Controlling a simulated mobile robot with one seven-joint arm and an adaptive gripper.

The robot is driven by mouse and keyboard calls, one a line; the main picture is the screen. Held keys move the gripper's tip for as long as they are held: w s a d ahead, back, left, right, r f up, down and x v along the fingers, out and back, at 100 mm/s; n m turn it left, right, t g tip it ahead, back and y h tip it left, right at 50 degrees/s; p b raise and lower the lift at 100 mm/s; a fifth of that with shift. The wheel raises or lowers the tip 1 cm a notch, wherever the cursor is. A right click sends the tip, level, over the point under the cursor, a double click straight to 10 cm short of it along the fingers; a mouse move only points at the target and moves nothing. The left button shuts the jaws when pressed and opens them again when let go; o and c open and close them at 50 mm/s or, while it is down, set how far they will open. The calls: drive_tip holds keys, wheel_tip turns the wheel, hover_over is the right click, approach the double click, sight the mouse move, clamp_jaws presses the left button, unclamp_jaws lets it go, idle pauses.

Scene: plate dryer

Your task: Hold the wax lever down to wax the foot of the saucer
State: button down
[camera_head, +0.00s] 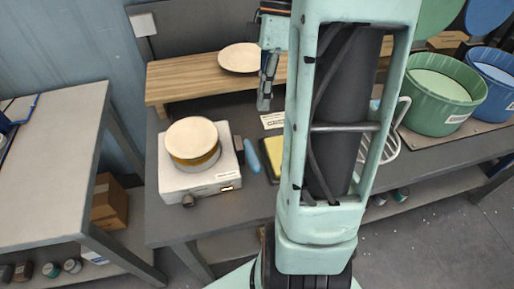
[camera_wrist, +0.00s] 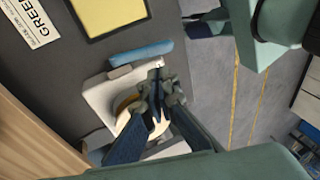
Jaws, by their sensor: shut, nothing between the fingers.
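A white machine (camera_head: 205,182) stands on the grey workbench with a cream saucer (camera_head: 190,134) over a brown and yellow round part. The foot of the saucer cannot be made out. A dark block (camera_head: 239,150) is at the machine's right side and may be the wax lever; I cannot tell for sure. My gripper (camera_head: 264,102) is shut and empty, above and to the right of the machine. In the wrist view my gripper (camera_wrist: 158,112) overlaps the saucer (camera_wrist: 126,102) and the machine (camera_wrist: 98,98), hiding part of both.
A blue bar (camera_head: 251,155) and a yellow pad (camera_head: 274,160) lie right of the machine. A wooden shelf (camera_head: 185,82) behind carries another cream plate (camera_head: 240,57). A green bucket (camera_head: 435,115) and a blue bucket (camera_head: 492,100) stand at the right, past a white wire rack (camera_head: 392,140).

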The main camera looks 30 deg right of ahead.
sight(255, 160)
drive_tip(key=x, duration=1.3)
drive_tip(key=shift+a+f, duration=0.1)
drive_tip(key=shift+f, duration=0.2)
drive_tip(key=shift+f+b, duration=0.15)
drive_tip(key=shift+b, duration=0.25)
